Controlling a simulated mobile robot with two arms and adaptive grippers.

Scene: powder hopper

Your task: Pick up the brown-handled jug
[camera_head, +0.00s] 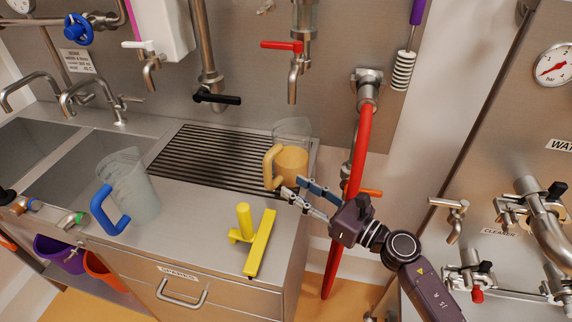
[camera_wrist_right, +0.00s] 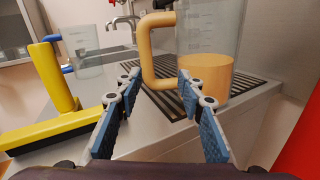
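The brown-handled jug (camera_head: 292,158) is clear, with a tan handle and tan contents at the bottom. It stands upright at the right end of the black drain grille, handle towards the left. In the right wrist view the jug (camera_wrist_right: 207,76) is just ahead, right of centre. My right gripper (camera_head: 292,188) is open and empty, close in front of the jug near its base. In the wrist view its fingertips (camera_wrist_right: 158,80) lie either side of the lower part of the handle (camera_wrist_right: 146,55); I cannot tell whether they touch or reach around it. My left gripper is not in view.
A blue-handled jug (camera_head: 131,185) stands on the counter to the left. A yellow tool (camera_head: 261,243) lies near the counter's front right corner. A red pipe (camera_head: 357,150) runs down just right of the grille, beside my right gripper. Taps (camera_head: 293,75) hang above.

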